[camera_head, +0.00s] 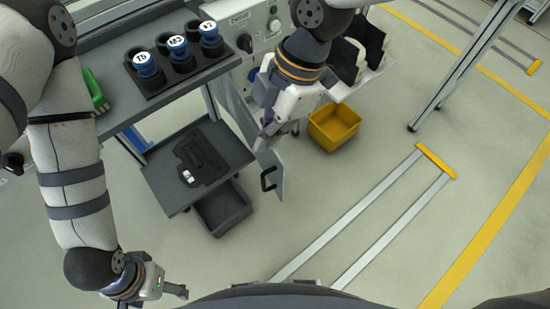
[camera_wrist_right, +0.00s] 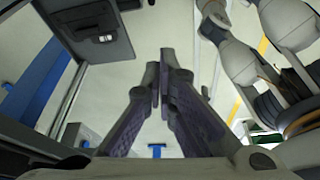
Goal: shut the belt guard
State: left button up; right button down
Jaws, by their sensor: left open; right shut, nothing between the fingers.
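A pale, narrow panel with a black handle (camera_head: 268,179), which looks like the belt guard (camera_head: 277,166), stands out at the right side of the grey cart in the head view. It appears swung open, but its hinge is hidden.
A dark tray (camera_head: 201,156) lies on the cart's lower shelf (camera_head: 160,180), above a grey bin (camera_head: 224,207). Blue-capped items stand in a black holder (camera_head: 157,85) on the upper bench. A control box (camera_head: 246,22) is behind. A yellow bin (camera_head: 335,125) sits on the floor; floor rails (camera_head: 372,215) run at right.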

pick_arm(q)
jog(key=shift+g, duration=0.9)
jog(key=s+f+b, duration=0.3)
jog(key=s+f, duration=0.1)
jog(key=shift+f, duration=0.1)
pick_arm(e)
notch_tip(320, 180, down, 9)
jog(key=shift+w+d+f, duration=0.2)
jog(key=shift+d, duration=0.2)
pick_arm(q)
jog(key=shift+s, duration=0.1)
pick_arm(e)
jog(key=shift+d, duration=0.1)
